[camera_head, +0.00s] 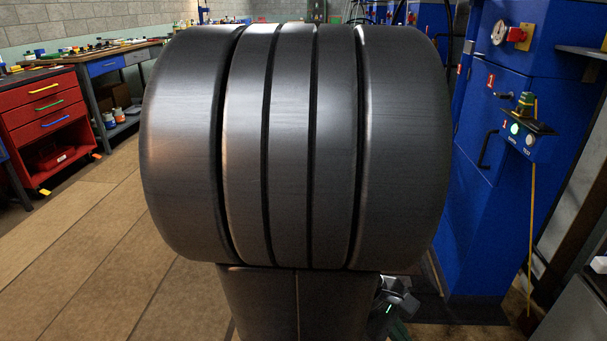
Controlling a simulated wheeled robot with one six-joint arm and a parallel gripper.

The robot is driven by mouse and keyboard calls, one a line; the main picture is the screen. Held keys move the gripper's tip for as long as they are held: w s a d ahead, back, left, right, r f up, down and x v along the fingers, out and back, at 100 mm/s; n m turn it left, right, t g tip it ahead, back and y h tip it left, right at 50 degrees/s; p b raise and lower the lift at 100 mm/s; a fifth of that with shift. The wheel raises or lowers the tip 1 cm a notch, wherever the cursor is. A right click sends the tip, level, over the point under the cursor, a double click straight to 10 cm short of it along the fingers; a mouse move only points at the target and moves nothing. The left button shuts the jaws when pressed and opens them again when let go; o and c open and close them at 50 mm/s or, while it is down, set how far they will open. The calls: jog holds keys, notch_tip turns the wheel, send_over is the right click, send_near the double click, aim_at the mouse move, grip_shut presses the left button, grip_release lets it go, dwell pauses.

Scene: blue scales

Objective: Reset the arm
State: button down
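A large dark grey ribbed cylinder, which looks like a part of my own arm very close to the camera, fills the middle of the head view. A dark block of the same kind shows below it. At its lower right, a small grey jointed part with a green light peeks out. It may be the end of my arm, but most of it is hidden and I cannot make out fingers. I see nothing held.
A blue machine cabinet (480,190) with a control box (525,133) and a red switch (516,35) stands close on the right. A red drawer unit (40,120) and a cluttered workbench (110,62) stand at the left. Wooden floor (95,240) is clear at the lower left.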

jog(key=shift+w+d+f, duration=0.1)
jog(key=shift+w+d, duration=0.1)
jog(key=shift+w, duration=0.15)
dwell(0.3)
